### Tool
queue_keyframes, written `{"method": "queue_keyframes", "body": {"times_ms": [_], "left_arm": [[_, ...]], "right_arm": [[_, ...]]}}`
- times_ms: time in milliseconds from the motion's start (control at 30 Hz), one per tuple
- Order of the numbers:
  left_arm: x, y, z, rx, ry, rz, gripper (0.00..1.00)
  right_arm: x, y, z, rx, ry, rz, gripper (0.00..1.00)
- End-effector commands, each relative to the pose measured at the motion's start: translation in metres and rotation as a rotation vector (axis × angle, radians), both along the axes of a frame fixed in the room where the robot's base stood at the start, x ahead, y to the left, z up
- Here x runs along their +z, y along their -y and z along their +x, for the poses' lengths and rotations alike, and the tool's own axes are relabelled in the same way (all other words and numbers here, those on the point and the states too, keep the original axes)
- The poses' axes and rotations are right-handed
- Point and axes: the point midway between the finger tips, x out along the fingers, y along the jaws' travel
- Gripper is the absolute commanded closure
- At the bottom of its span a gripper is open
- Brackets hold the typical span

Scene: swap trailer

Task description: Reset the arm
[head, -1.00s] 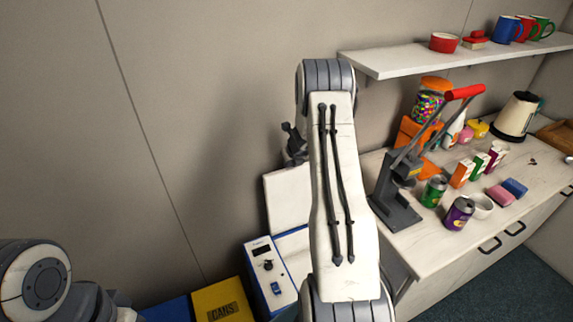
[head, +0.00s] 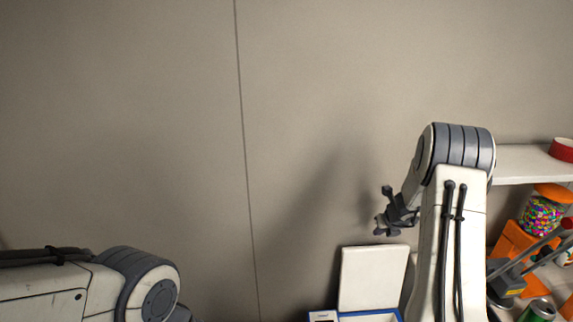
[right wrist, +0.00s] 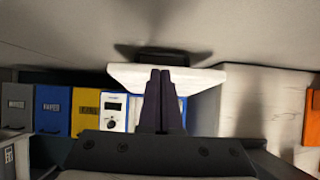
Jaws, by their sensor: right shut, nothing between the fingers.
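My right arm (head: 440,240) rises at the right of the head view and bends over at its top. My right gripper (head: 382,222) hangs left of that bend, in front of the wall and just above an upright white lid (head: 372,278). In the right wrist view the gripper's two dark fingers (right wrist: 161,74) lie together with nothing between them. They overlap the white lid's edge in that picture; I cannot tell whether they touch it. My left arm (head: 95,290) shows at the lower left of the head view; its gripper is out of view.
A counter at the right holds a tall lever press (head: 510,275), a candy jar (head: 541,212) and a can (head: 538,311). A shelf (head: 520,165) is above it. Yellow (right wrist: 86,110) and blue (right wrist: 52,108) bins stand left of the white-and-blue device (right wrist: 114,112). The wall ahead is bare.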

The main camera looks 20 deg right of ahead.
Motion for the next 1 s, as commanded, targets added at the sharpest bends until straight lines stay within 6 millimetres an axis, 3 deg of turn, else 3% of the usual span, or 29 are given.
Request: {"method": "queue_keyframes", "body": {"times_ms": [67,167,267,333,467,567,700,800,900,933,1000], "left_arm": [[-0.001,0.000,0.000,0.000,0.000,0.000,0.50],[-0.005,0.000,0.000,0.000,0.000,0.000,0.50],[-0.012,0.000,0.000,0.001,0.000,0.000,0.50],[-0.018,0.000,0.000,0.001,0.000,0.000,0.50],[-0.029,0.000,0.000,0.002,0.000,0.000,0.50],[-0.038,0.000,0.000,0.003,0.000,0.000,0.50],[-0.052,0.000,0.000,0.004,0.000,0.000,0.50],[-0.062,0.000,0.000,0.004,0.000,0.000,0.50],[-0.073,0.000,0.000,0.005,0.000,0.000,0.50],[-0.076,0.000,0.000,0.005,0.000,0.000,0.50],[-0.082,0.000,0.000,0.006,-0.001,0.000,0.50]], "right_arm": [[0.001,-0.005,0.002,0.021,0.000,-0.005,1.00],[0.008,-0.031,0.010,0.134,-0.004,-0.033,1.00],[0.021,-0.085,0.020,0.373,-0.010,-0.094,1.00],[0.032,-0.136,0.022,0.601,-0.013,-0.157,1.00],[0.052,-0.234,0.006,1.065,-0.007,-0.291,1.00],[0.063,-0.304,-0.024,1.439,0.010,-0.403,1.00],[0.073,-0.387,-0.092,1.996,0.060,-0.580,1.00],[0.075,-0.429,-0.157,2.428,0.117,-0.727,1.00],[0.071,-0.450,-0.227,2.874,0.197,-0.890,1.00],[0.069,-0.451,-0.246,-2.984,-0.222,0.933,1.00],[0.065,-0.449,-0.282,-2.712,-0.233,0.866,1.00]]}}
